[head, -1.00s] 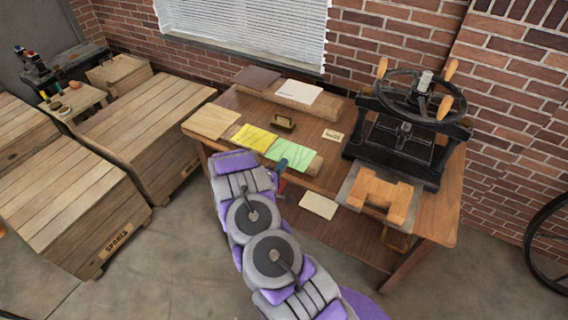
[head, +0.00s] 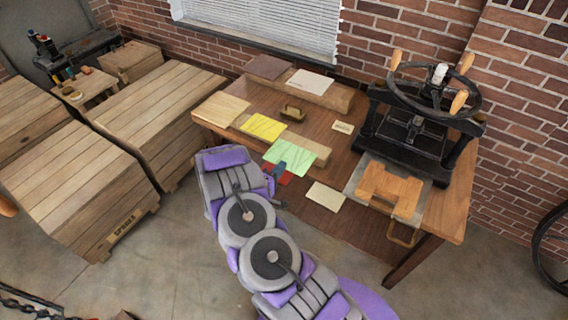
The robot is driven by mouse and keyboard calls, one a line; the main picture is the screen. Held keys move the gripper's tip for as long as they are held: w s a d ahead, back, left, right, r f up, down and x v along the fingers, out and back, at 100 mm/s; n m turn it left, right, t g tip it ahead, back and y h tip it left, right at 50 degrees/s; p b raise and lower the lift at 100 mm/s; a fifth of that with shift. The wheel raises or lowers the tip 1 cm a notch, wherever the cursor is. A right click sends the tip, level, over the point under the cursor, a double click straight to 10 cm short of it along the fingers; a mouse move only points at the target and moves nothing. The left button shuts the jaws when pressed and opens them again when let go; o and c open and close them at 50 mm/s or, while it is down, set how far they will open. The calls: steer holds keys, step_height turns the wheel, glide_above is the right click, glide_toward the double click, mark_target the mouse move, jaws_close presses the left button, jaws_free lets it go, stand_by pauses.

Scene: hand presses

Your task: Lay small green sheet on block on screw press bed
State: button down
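The small green sheet (head: 291,157) shows at the table's front edge, partly covering a wooden board (head: 318,150). My gripper (head: 279,168) is at the sheet's near left edge and seems shut on it; its fingertips are small and partly hidden. The black screw press (head: 420,125) stands on the right of the table. Its grey bed (head: 356,178) sticks out in front, and a light wooden block (head: 388,184) lies on it, bare on top. The sheet is to the left of the block and apart from it.
A yellow sheet (head: 263,127) lies left of the green one. A cream sheet (head: 326,197) is at the table's front, between the green sheet and the bed. A brass-coloured holder (head: 293,113) and a small card (head: 343,127) lie farther back. Wooden crates (head: 75,185) stand at left.

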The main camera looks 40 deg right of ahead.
steer(key=b+v, duration=0.1)
steer(key=v, duration=0.7)
steer(key=shift+a, duration=0.35)
steer(key=shift+s, duration=0.1)
